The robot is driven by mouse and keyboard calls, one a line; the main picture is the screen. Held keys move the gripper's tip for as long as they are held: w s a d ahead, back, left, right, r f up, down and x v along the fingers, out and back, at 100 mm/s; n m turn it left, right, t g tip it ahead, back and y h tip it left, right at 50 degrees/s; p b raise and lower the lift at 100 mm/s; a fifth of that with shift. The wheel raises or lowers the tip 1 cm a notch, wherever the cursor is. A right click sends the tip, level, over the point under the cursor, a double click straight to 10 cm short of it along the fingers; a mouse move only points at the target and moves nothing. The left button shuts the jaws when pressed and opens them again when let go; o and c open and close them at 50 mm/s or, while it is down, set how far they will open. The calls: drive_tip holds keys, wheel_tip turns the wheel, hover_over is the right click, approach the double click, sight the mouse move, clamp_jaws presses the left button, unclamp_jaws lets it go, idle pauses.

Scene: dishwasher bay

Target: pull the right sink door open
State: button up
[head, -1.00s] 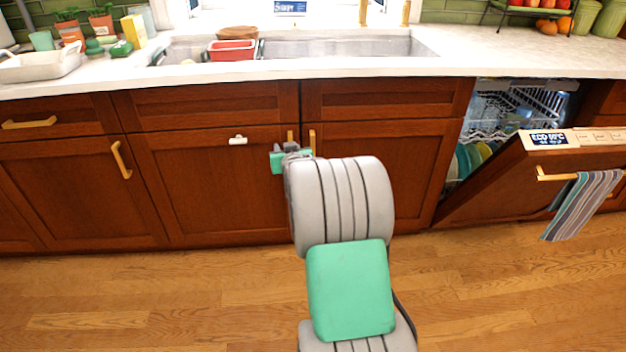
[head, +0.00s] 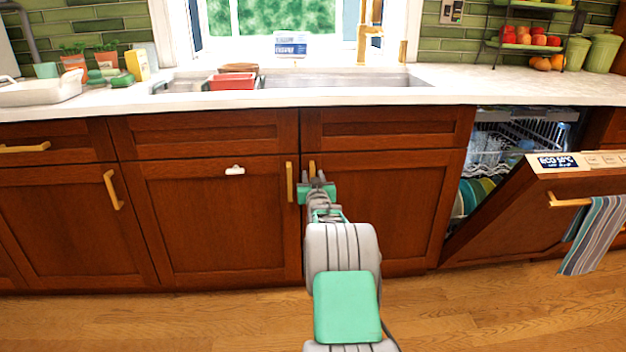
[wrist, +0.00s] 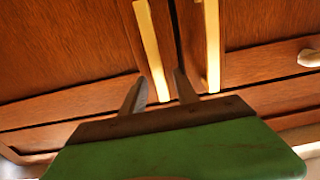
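The right sink door (head: 400,200) is brown wood and looks shut. Its upright brass handle (head: 312,167) is at its upper left edge, partly hidden by my gripper. My gripper (head: 316,180) is in front of this handle. In the wrist view, which looks turned over, my gripper (wrist: 160,80) is open, and the right door's handle (wrist: 150,45) runs between its two fingers. I cannot tell whether either finger touches it. The left sink door's handle (head: 289,182) also shows in the wrist view (wrist: 211,45), just outside the fingers.
The left sink door (head: 210,225) is shut and has a small white catch (head: 235,170). At right the dishwasher door (head: 520,205) hangs partly open, with a striped towel (head: 596,235) on its handle. The counter and sink (head: 340,82) are above. Wood floor is clear in front.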

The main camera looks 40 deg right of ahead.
drive_tip(key=shift+c, duration=0.4)
clamp_jaws()
idle(0.9)
